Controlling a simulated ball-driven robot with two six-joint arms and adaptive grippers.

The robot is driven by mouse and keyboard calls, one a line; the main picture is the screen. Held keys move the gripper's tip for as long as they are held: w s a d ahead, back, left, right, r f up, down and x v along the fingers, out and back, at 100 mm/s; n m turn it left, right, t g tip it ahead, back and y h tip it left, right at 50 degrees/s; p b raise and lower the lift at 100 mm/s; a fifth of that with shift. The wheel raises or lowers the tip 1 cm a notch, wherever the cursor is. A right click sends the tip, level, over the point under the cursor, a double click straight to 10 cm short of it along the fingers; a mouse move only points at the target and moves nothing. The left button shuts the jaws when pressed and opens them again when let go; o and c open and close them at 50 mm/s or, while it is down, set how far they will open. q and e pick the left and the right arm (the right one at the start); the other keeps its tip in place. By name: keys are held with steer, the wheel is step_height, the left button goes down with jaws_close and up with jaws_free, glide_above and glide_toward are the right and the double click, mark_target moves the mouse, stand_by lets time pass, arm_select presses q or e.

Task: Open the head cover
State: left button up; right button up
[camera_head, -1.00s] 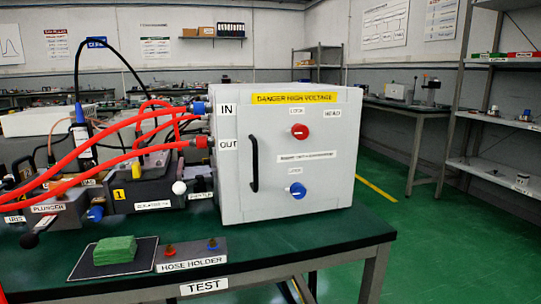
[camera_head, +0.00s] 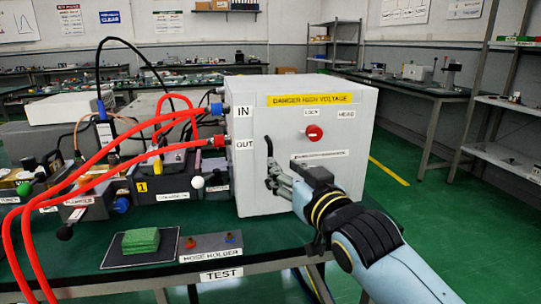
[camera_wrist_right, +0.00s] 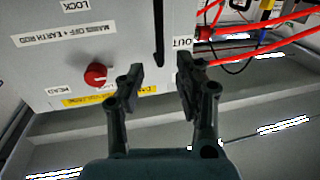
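The head cover (camera_head: 318,113) is the front of a light grey box, labelled HEAD and DANGER HIGH VOLTAGE, and it looks closed. Its black vertical handle (camera_head: 268,149) is on the left side of that face. A red lock knob (camera_head: 314,132) is at the upper middle. The lower blue knob is hidden behind my right arm. My right gripper (camera_head: 272,174) is at the handle's lower part. In the wrist view, seen inverted, my right gripper (camera_wrist_right: 160,88) is open and empty, with the handle (camera_wrist_right: 159,32) lying ahead, between the lines of its fingers. My left gripper is not visible.
Red hoses (camera_head: 98,170) run into the IN and OUT ports on the box's left side. A green sponge (camera_head: 141,241) lies on a dark pad beside the hose holder (camera_head: 210,246) at the bench front. Green floor (camera_head: 430,215) right of the bench is open.

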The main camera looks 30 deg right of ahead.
mark_target(271, 156)
steer(key=w, duration=0.7)
steer(key=shift+w+d, duration=0.15)
steer(key=shift+w, duration=0.2)
jaws_close()
